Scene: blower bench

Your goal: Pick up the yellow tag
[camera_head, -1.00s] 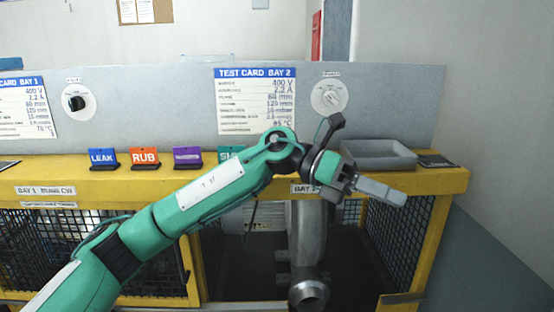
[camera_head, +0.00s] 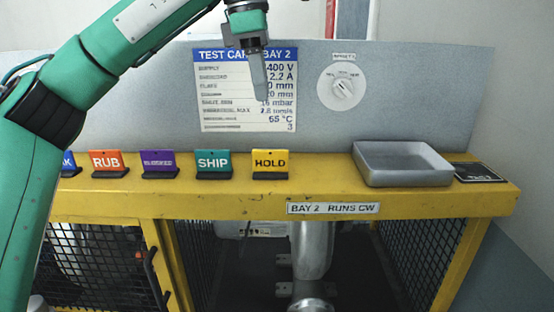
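The yellow tag (camera_head: 270,160) reads HOLD and stands upright in a dark base on the yellow bench ledge, at the right end of the row of tags. My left gripper (camera_head: 260,95) points down in front of the test card, above the yellow tag in the picture and apart from it. Its fingers are seen edge-on as one grey shape, so I cannot tell whether they are open or shut. Nothing shows between them. My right gripper is not in view.
A grey tray (camera_head: 405,178) sits to the right. The panel (camera_head: 430,100) rises behind.

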